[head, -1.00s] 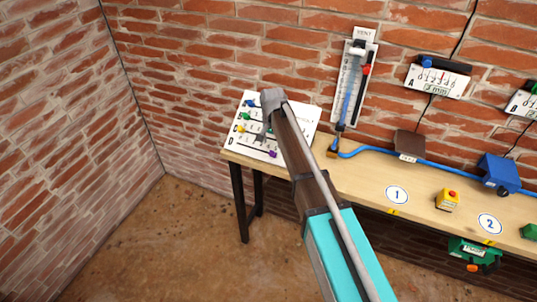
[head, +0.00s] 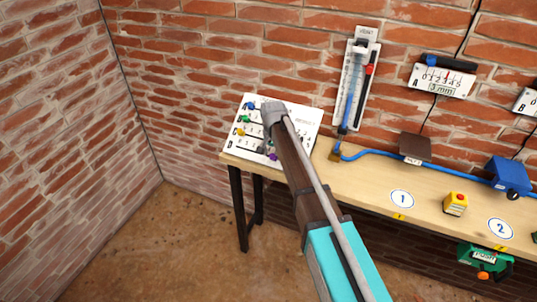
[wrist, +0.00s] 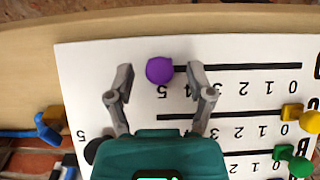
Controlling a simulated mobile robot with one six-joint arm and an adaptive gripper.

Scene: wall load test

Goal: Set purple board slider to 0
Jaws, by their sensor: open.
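The white slider board (head: 291,112) lies at the left end of the wooden table. Its purple slider (head: 273,156) is on the row nearest the front edge. In the wrist view the board is upside down, and the round purple knob (wrist: 159,70) stands above the mark 5, with the track running right to 0. My gripper (wrist: 160,68) is open, one finger on each side of the purple knob in the picture, with gaps on both sides. Its height over the board cannot be told. In the head view my arm covers part of the board and hides the fingers.
Yellow (wrist: 293,112) and green (wrist: 285,153) sliders stand near their 0 ends, and a dark round knob (wrist: 92,150) is near a 5. A vent gauge (head: 357,85) with a blue hose (head: 375,154) is right of the board. A brick wall rises behind.

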